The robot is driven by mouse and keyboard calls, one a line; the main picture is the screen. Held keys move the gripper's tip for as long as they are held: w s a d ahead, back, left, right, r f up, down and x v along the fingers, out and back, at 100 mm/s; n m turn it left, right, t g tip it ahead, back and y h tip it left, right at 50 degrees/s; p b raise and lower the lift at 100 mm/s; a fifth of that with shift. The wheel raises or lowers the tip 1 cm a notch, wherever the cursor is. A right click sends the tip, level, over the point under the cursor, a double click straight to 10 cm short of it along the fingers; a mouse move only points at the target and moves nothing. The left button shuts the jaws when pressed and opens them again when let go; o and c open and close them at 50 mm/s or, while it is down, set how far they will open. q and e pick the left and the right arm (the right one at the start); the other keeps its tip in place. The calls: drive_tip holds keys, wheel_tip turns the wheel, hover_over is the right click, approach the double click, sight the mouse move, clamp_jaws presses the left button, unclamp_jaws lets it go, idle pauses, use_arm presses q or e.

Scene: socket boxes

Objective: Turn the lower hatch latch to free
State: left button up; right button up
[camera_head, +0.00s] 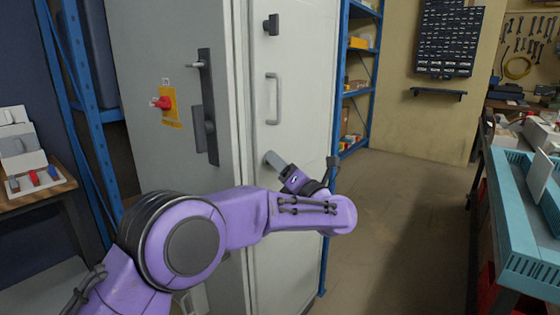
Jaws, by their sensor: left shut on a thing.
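A tall light grey cabinet shows a narrow hatch door (305,70) on its right face. The upper hatch latch (271,24) is a small dark piece near the door's left edge. A grey bar handle (273,98) stands below it. My left gripper (272,158) is at the door's left edge, below the handle, shut on what appears to be the lower hatch latch. The gripper hides that latch, so its angle cannot be told. The hatch door looks closed. My right gripper is not in view.
The cabinet's left face has a red rotary switch (162,103) on a yellow plate and a dark lever handle (207,110). Blue shelving (362,75) stands behind at right. A teal tray (530,255) sits on the right bench. The floor between is clear.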

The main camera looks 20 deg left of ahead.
use_arm(q)
drive_tip(key=shift+r+m+h+p, duration=0.1)
drive_tip(key=shift+m+h+p, duration=0.6)
drive_tip(key=shift+m+p, duration=1.05)
drive_tip(key=shift+m+h+p, duration=0.7)
drive_tip(key=shift+m+p, duration=0.85)
drive_tip(key=shift+m, duration=0.35)
drive_tip(key=shift+r+m+h+p, duration=0.1)
drive_tip(key=shift+m+h+p, duration=0.6)
drive_tip(key=shift+m+p, duration=1.05)
drive_tip(key=shift+f, duration=0.1)
drive_tip(key=o, duration=1.1)
drive_tip(key=shift+c, duration=0.2)
drive_tip(key=b+v, duration=0.1)
drive_tip(key=v, duration=0.9)
drive_tip(key=shift+s+d+b, duration=0.2)
drive_tip(key=shift+b, duration=0.2)
